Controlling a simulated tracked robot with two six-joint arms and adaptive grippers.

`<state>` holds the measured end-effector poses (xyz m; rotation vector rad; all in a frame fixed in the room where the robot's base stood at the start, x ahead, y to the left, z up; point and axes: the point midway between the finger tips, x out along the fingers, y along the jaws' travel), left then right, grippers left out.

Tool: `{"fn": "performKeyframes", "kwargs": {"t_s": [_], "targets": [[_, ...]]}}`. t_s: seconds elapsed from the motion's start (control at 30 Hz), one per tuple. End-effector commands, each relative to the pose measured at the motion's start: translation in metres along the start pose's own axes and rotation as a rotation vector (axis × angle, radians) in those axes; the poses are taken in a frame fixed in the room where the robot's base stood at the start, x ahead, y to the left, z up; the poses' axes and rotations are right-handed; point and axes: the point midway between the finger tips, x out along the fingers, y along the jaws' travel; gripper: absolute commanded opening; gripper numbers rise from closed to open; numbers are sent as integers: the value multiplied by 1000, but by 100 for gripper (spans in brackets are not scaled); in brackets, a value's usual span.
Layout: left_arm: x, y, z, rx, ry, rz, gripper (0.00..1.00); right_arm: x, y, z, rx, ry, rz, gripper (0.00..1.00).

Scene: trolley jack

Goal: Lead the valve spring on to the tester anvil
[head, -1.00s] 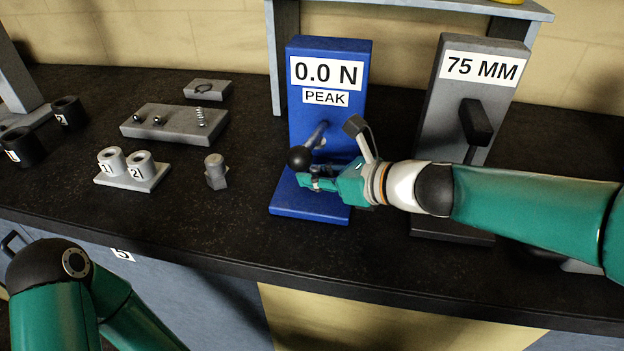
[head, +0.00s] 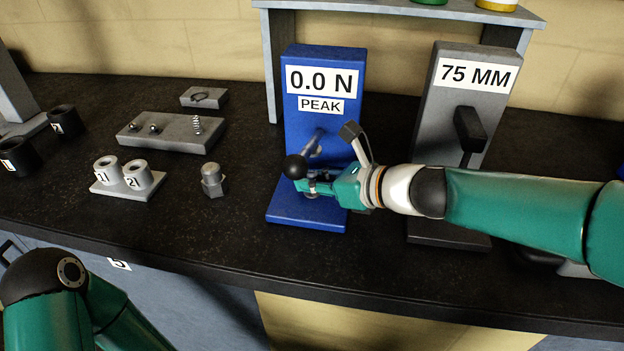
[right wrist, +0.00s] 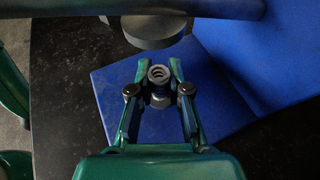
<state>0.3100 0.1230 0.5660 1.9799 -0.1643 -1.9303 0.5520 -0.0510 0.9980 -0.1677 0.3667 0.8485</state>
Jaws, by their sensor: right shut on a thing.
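The spring tester is blue, with a "0.0 N" and "PEAK" face (head: 323,85) and a flat blue foot (head: 300,217). My right gripper (head: 308,187) is low in front of its column, just above the foot. In the right wrist view the right gripper (right wrist: 158,77) is shut on the valve spring (right wrist: 158,73), a small grey coil standing upright between the fingertips. A dark round part shows just below the spring; I cannot tell whether the two touch. The tester's round press pad (right wrist: 154,30) is beyond the spring. My left gripper is out of view.
The tester lever's black ball (head: 295,167) is close to my right fingers. A grey "75 MM" stand (head: 455,120) is to the right. On the left are a grey parts block (head: 168,140), numbered cups on a plate (head: 123,190) and a small metal post (head: 213,180).

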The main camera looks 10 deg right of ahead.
Motion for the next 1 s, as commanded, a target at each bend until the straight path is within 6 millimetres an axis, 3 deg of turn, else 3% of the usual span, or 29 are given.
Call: {"fn": "performKeyframes", "kwargs": {"t_s": [0.13, 0.17, 0.33, 0.73, 1.0], "targets": [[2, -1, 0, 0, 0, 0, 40, 0, 0, -2, 0, 0, 0, 0], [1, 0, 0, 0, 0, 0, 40, 0, 0, -1, 0, 0, 0, 20], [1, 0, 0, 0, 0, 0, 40, 0, 0, -1, 0, 0, -1, 46], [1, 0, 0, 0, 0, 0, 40, -6, -1, -1, 1, -1, -3, 46], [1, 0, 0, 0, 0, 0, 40, -50, -2, -1, 1, -3, -7, 46]]}}
